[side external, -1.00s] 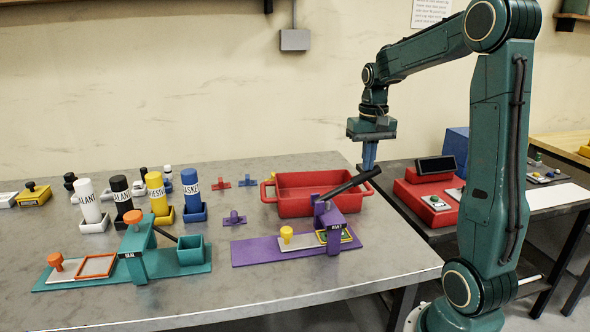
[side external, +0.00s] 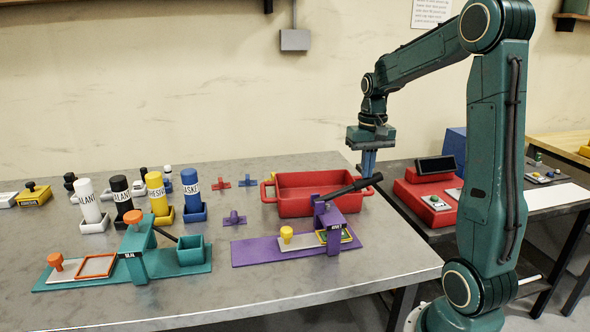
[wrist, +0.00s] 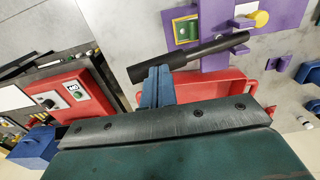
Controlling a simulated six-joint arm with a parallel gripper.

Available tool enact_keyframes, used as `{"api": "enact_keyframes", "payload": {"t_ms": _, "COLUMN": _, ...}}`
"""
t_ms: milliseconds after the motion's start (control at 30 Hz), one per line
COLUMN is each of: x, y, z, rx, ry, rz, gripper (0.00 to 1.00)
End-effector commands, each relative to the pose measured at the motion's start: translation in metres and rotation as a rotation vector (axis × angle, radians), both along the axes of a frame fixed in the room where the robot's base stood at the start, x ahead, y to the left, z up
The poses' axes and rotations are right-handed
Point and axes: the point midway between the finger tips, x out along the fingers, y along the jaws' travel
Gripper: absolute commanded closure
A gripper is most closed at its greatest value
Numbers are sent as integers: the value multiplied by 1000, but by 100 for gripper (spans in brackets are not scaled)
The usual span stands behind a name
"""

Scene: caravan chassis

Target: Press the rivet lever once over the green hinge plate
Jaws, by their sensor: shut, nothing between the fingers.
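The purple rivet press (side external: 331,210) stands on a long purple base. Its black lever (side external: 350,188) slants up to the right, low and not far from level. My gripper (side external: 369,174) is shut and empty, pointing down, with its blue fingertips at the lever's free end. In the wrist view the fingertips (wrist: 158,70) meet the thick end of the lever (wrist: 190,55) and appear to touch it. The green hinge plate (wrist: 187,30) lies in a yellow frame by the press head. In the side view the press post partly hides it.
A red tray (side external: 290,207) sits right behind the press, below my gripper. A yellow knob (side external: 286,232) stands on the purple base. A teal seal station (side external: 137,255) and several labelled bottles are to the left. A red button box (side external: 425,205) stands on the right table.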

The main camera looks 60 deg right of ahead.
Motion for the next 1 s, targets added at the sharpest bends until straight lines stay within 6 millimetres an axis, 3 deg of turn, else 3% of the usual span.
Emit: {"api": "enact_keyframes", "payload": {"t_ms": 1000, "x": 0, "y": 0, "z": -22, "rx": 1, "ry": 1, "rz": 0, "gripper": 100}}
